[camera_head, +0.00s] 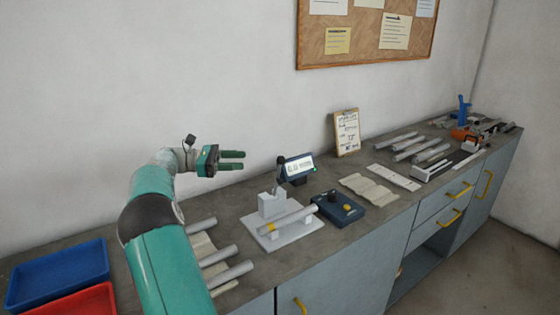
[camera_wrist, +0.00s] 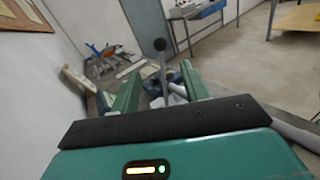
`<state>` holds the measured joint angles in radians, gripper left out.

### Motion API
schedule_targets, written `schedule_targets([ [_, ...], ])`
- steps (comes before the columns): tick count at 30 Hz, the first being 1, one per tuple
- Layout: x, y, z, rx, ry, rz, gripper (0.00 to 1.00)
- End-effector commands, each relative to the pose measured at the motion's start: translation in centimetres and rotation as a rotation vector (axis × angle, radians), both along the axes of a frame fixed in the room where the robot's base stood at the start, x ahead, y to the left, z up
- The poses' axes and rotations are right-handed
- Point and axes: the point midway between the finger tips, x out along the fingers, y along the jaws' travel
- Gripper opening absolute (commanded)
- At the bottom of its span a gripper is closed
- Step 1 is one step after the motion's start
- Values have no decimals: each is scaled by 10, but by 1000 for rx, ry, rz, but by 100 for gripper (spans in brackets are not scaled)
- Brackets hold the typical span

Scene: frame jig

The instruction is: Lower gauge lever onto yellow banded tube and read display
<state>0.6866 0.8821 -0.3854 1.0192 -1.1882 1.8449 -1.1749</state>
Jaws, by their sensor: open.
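The gauge stands on a white base plate (camera_head: 300,232) on the bench, with a grey block and a tilted display (camera_head: 299,167). The display is lit, but its digits are too small to read surely. A grey tube with a yellow band (camera_head: 271,227) lies across the gauge. In the wrist view, the lever's black ball knob (camera_wrist: 160,44) tops a thin rod, ahead and between my finger lines. In the head view, a dark knob (camera_head: 281,160) shows beside the display. My gripper (camera_head: 242,160) is open and empty, left of the gauge at about display height.
A dark blue box with a black knob (camera_head: 338,208) stands right of the gauge. Several grey tubes (camera_head: 226,256) lie at the front left. Blue (camera_head: 58,275) and red (camera_head: 85,305) trays are at far left. A clipboard (camera_head: 346,133) leans on the wall behind.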

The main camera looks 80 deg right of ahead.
Motion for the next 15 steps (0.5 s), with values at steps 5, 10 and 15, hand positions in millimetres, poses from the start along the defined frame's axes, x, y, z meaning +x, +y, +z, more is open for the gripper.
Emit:
schedule_targets([
  [5,-28,-7,1,0,-3,-3,46],
  [10,-61,-16,1,-1,-5,-4,46],
  [15,-93,-25,1,-2,-6,-1,46],
])
